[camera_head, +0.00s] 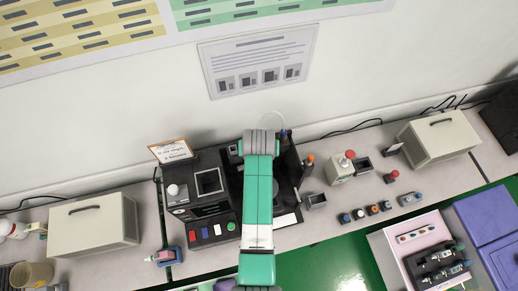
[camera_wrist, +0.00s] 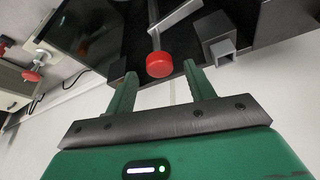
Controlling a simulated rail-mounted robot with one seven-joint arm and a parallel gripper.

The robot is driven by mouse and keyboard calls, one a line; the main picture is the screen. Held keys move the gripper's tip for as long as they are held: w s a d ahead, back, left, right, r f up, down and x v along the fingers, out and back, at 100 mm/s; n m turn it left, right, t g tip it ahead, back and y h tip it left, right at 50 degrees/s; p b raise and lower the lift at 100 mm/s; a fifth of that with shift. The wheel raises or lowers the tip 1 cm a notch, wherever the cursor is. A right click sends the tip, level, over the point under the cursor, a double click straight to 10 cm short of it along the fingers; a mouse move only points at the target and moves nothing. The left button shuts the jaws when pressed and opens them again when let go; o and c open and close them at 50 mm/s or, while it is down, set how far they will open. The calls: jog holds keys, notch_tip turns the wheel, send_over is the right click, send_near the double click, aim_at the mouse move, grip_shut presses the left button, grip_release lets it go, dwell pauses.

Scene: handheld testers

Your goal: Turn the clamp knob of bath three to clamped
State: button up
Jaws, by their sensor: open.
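In the wrist view a red round knob (camera_wrist: 159,65) sits on the end of a thin rod, with a grey metal lever (camera_wrist: 178,16) beside it. I cannot read any label that says whether this is bath three's clamp knob, nor its setting. My gripper (camera_wrist: 160,74) is open, its two green fingers apart on either side of the red knob. Whether they touch it cannot be told. In the head view my arm covers the middle of the black apparatus (camera_head: 208,224), and my gripper and this knob are hidden.
A square grey tube (camera_wrist: 222,50) stands close to the right finger in the wrist view. In the head view, a beige box with a red knob (camera_head: 347,157) and several small knobs stand right of the arm. Beige cases (camera_head: 95,224) (camera_head: 438,139) stand at both sides.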

jog(key=shift+x, duration=0.85)
grip_shut()
